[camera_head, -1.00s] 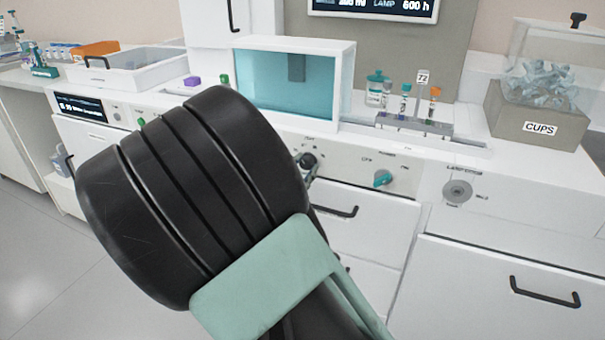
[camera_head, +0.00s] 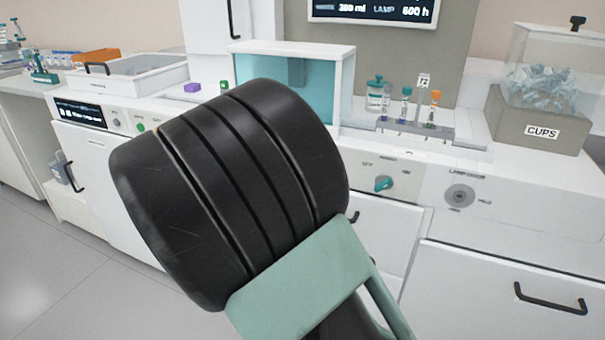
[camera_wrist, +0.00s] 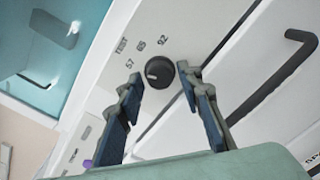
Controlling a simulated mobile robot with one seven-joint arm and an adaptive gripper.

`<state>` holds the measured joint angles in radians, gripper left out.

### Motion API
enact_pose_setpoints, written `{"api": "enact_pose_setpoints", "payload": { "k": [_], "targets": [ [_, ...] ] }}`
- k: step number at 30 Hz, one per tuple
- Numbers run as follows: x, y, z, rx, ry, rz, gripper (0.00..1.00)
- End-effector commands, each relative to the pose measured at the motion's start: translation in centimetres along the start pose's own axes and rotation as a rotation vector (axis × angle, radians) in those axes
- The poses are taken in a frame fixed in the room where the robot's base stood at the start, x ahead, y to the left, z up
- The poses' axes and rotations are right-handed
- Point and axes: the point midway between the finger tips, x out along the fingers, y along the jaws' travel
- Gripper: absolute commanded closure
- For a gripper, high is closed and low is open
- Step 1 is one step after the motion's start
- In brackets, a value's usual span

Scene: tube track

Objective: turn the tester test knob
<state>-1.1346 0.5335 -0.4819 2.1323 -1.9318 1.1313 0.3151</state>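The knob (camera_wrist: 159,72) is round and black with a pale mark on its face. It sits on a white panel in the wrist view, with the print TEST, 57, 65 and 92 around its left and upper side. The pale mark lies toward the knob's left, lower side. My gripper (camera_wrist: 159,78) is open, with one dark blue-grey fingertip on each side of the knob. The fingers look empty, and I cannot tell whether either touches the knob. In the head view my arm hides the knob and my gripper.
A teal knob (camera_head: 383,184) and a round grey lock (camera_head: 460,197) are on the front panel to the right. A black bar handle (camera_wrist: 285,75) is right of my fingers. A glass-fronted cabinet (camera_head: 345,75) and a tube rack (camera_head: 415,127) stand on the counter above.

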Motion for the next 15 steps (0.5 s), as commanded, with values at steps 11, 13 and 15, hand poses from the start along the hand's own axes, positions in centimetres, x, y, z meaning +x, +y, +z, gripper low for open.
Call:
{"api": "enact_pose_setpoints", "payload": {
  "k": [11,13,15],
  "targets": [
    [-0.3,0.0,0.0,0.0,-0.001,0.001,0.59],
    [-0.9,0.1,0.0,0.0,0.0,0.002,0.59],
    [-1.9,0.1,0.0,0.0,0.001,0.001,0.59]
  ]
}}
